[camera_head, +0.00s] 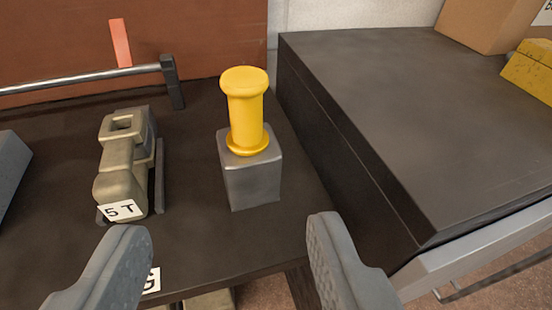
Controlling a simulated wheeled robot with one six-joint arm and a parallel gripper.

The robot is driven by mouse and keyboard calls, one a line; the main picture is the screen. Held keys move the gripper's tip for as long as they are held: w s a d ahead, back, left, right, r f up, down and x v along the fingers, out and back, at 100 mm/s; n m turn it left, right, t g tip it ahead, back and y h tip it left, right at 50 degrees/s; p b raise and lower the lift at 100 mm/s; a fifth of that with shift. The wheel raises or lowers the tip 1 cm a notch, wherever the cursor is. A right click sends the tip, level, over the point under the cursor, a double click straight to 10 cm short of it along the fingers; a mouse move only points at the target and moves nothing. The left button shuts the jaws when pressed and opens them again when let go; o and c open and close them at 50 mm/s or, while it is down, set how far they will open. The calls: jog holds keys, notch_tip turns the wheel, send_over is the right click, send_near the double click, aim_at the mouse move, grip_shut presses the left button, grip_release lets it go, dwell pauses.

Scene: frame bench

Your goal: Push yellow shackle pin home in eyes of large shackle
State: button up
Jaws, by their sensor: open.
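The yellow shackle pin (245,108) stands upright on a grey metal block (252,182), with a round head on top and a collar at its foot. A khaki metal piece with a "5 T" label (125,165) lies to its left; I cannot tell whether it is the large shackle, and pin eyes are not clear to see. My gripper (231,240) is open and empty. Its two fingers show at the bottom of the view, in front of the block and to either side, apart from the pin.
A dark raised box (390,120) stands close to the right of the block. A metal rail (80,78) with a dark end post runs at the back left. A grey block (10,170) is at the left edge. Dark bench top (215,245) is free in front.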

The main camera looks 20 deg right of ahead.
send_near(246, 115)
jog(key=x, duration=0.5)
jog(key=shift+a+f, duration=0.3)
jog(key=shift+f, duration=0.05)
jog(key=shift+d+r+x, duration=0.15)
jog(key=shift+x, duration=1.5)
jog(key=shift+d+r+x, duration=0.15)
jog(key=shift+x, duration=1.5)
grip_shut()
